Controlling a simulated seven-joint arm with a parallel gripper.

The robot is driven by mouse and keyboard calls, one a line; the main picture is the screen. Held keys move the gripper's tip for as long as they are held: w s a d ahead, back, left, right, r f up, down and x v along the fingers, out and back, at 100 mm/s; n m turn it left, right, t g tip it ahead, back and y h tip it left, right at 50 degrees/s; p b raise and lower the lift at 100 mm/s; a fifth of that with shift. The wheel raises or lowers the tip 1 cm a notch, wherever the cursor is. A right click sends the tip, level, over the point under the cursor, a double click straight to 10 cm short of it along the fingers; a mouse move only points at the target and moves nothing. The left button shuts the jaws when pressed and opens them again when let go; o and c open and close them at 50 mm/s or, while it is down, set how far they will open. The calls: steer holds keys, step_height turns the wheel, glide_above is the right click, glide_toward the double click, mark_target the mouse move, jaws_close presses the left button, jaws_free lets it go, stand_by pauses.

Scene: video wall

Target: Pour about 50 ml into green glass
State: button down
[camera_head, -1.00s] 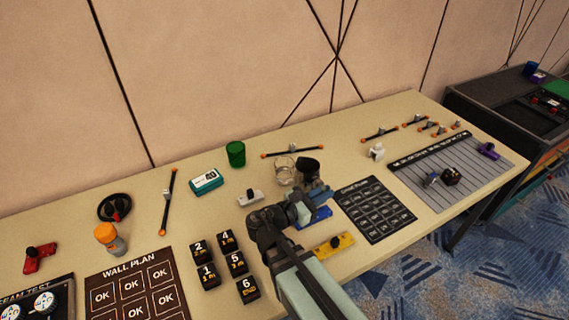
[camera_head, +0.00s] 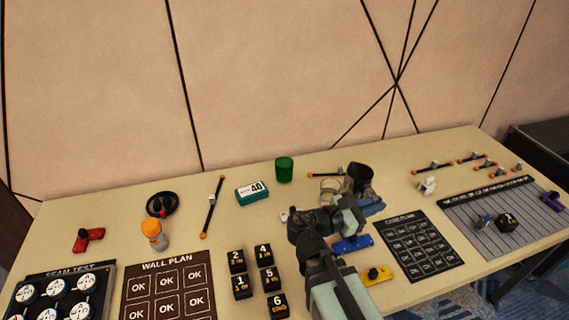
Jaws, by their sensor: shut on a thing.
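The green glass (camera_head: 284,170) stands upright on the table, toward the back near the middle. My gripper (camera_head: 358,195) is to the right of it and in front of it, shut on a dark cup (camera_head: 358,174). The cup looks roughly upright and its dark opening shows; I cannot tell what is in it. A clear glass (camera_head: 331,188) stands just left of the cup, between it and the green glass, partly hidden by my gripper. The contents of the green glass are hidden.
A teal box reading 40 (camera_head: 252,192) lies left of the green glass. An orange-tipped bar (camera_head: 325,174) lies to its right. Numbered black blocks (camera_head: 251,270) stand in front, left of my arm. A blue piece (camera_head: 352,244) and a yellow piece (camera_head: 376,275) lie by my arm.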

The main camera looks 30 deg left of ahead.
steer(key=shift+r, duration=0.4)
steer(key=w+a+n+t+y, duration=0.15)
steer(key=w+a, duration=0.25)
steer(key=a, duration=0.4)
steer(key=w+a+n+t+y, duration=0.1)
steer(key=w+a+n+y, duration=0.2)
steer(key=a, duration=0.5)
steer(key=shift+m+h, duration=0.25)
steer(key=shift+m, duration=0.5)
steer(key=shift+w+a+f, duration=0.1)
steer(key=shift+w+f, duration=0.15)
steer(key=shift+f, duration=1.05)
steer(key=shift+w+f, duration=0.2)
steer(key=shift+f, duration=1.05)
steer(key=shift+a, duration=0.1)
steer(key=w+a+r+n, duration=0.2)
steer(key=w+a+n, duration=0.1)
steer(key=a+n, duration=0.3)
steer(key=w+a+r+n, duration=0.3)
steer(key=a+n, duration=0.4)
steer(key=n, duration=0.3)
steer(key=shift+w, duration=0.35)
steer(key=shift+d+r+g, duration=0.1)
steer(key=shift+d+g, duration=0.05)
steer(key=shift+g, duration=0.1)
